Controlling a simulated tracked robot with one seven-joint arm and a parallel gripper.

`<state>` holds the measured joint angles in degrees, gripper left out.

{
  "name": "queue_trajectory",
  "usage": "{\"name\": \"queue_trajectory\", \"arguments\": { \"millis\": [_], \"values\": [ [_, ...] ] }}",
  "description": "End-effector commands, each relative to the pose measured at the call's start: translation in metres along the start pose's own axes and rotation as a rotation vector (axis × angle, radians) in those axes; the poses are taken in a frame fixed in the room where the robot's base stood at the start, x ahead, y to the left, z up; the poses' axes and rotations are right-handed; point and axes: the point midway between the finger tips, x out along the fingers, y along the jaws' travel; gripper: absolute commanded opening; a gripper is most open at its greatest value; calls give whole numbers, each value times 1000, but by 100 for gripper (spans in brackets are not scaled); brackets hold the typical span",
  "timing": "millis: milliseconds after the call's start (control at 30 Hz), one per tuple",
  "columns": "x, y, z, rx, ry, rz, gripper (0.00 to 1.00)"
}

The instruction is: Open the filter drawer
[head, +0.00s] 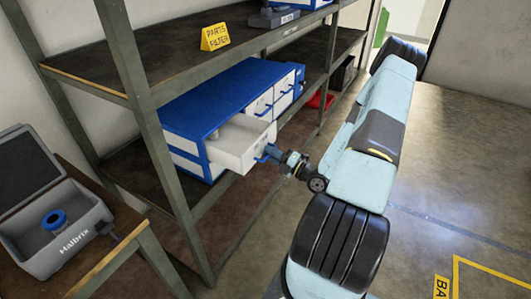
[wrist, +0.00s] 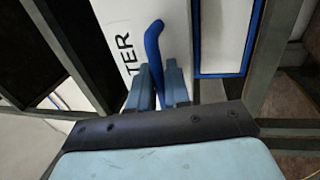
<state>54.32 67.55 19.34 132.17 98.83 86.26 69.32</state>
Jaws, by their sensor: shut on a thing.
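The filter drawer (head: 240,143) is white and sits in a blue-topped cabinet (head: 225,98) on the middle shelf. It is pulled partly out, and its open top shows. My gripper (head: 272,153) is at the drawer's front and is shut on its blue handle. In the wrist view the blue handle (wrist: 153,48) stands between my two fingers (wrist: 158,88), beside the letters "TER" on the white drawer front (wrist: 125,30). The handle's lower part is hidden by my fingers. The inside bottom of the drawer is only partly visible.
A steel shelf post (head: 150,130) stands just left of the drawer. A grey open case (head: 62,232) with a blue ring (head: 54,220) sits on a table at left. Floor at right is clear.

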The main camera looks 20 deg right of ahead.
Motion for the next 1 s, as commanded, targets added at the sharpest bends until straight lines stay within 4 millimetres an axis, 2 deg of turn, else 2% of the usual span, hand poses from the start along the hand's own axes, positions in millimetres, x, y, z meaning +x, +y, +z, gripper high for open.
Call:
{"name": "queue_trajectory", "arguments": {
  "millis": [267, 300, 433, 767, 867, 1000],
  "values": [
    [-2, -3, -2, 5, 2, -10, 0],
    [-2, -4, -2, 5, 2, -10, 19],
    [-1, -3, -1, 4, 1, -8, 31],
    [-5, -1, 0, 1, -1, -4, 31],
    [-15, -2, 0, 2, -2, -4, 31],
    [-40, -2, 0, 2, -4, -5, 31]
  ]
}}
